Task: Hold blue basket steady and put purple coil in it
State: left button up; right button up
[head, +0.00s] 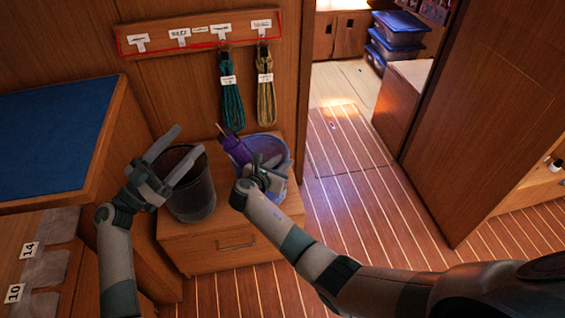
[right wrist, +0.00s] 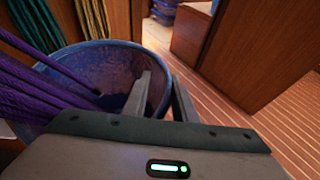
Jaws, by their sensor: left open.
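The blue basket (head: 283,183) stands on a low wooden locker. The purple coil (head: 237,150) shows at its left side, with a thin dark end sticking up past the rim. In the right wrist view the coil (right wrist: 35,92) reaches across the left of the basket (right wrist: 100,65); how deep it sits is hidden. My right gripper (right wrist: 163,85) has one finger inside and one outside the basket's rim, and looks shut on that wall. My left gripper (head: 184,148) is open and empty, over the dark basket left of the blue one.
The dark basket (head: 192,197) stands left of the blue one on the locker (head: 225,245). A teal coil (head: 232,100) and a tan coil (head: 266,95) hang from the labelled rail (head: 200,35) above. A blue-topped counter (head: 55,135) bounds the left. The plank floor at right is clear.

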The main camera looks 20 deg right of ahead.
dwell(0.4)
jog(key=v, duration=1.2)
jog(key=shift+w+f, duration=0.1)
